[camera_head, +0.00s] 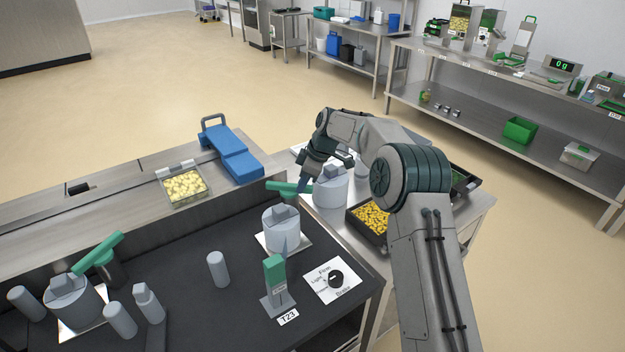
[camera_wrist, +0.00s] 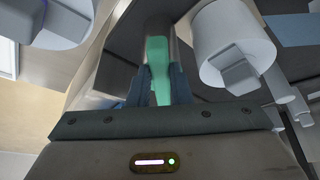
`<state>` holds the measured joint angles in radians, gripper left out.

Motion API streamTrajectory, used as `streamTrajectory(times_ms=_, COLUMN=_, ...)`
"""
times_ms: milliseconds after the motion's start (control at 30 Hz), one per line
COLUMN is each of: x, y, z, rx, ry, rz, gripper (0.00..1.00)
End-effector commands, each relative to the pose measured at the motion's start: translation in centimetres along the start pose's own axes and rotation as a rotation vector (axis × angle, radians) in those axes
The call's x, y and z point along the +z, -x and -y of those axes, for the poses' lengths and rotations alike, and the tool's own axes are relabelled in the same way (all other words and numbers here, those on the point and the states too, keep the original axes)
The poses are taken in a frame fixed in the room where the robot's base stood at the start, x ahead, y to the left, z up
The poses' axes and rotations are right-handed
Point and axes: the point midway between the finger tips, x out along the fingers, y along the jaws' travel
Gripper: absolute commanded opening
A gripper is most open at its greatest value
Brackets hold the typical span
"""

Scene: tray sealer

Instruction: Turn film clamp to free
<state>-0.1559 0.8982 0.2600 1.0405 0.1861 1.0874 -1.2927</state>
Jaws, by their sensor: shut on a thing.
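A green clamp lever (camera_head: 285,187) stands at the back edge of the dark machine top, beside a grey cylinder (camera_head: 281,228) with a ridged top. My gripper (camera_head: 306,181) reaches down at the lever's right end. In the wrist view my gripper (camera_wrist: 158,88) has its two blue-grey fingers on either side of the green lever (camera_wrist: 157,66), shut on it. The lever's far end runs toward a grey post. A second green lever (camera_head: 98,253) stands at the left of the machine, next to another grey cylinder (camera_head: 70,301). Any free or locked marking is not readable.
A dial plate (camera_head: 332,280) and an upright green-and-grey part (camera_head: 275,283) stand at the front right of the machine. Several grey pegs (camera_head: 218,269) stand on the dark top. A filled tray (camera_head: 184,186) and a blue sealing arm (camera_head: 232,153) lie behind. A yellow-filled bin (camera_head: 372,219) is near my arm.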

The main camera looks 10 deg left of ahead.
Motion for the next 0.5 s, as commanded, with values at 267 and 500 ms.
streamTrajectory(times_ms=267, x=-0.02, y=0.03, z=-0.1, rx=0.003, ry=0.006, rz=0.0, gripper=0.0)
streamTrajectory(times_ms=500, x=0.04, y=0.03, z=-0.08, rx=0.002, ry=0.004, rz=0.0, gripper=0.4)
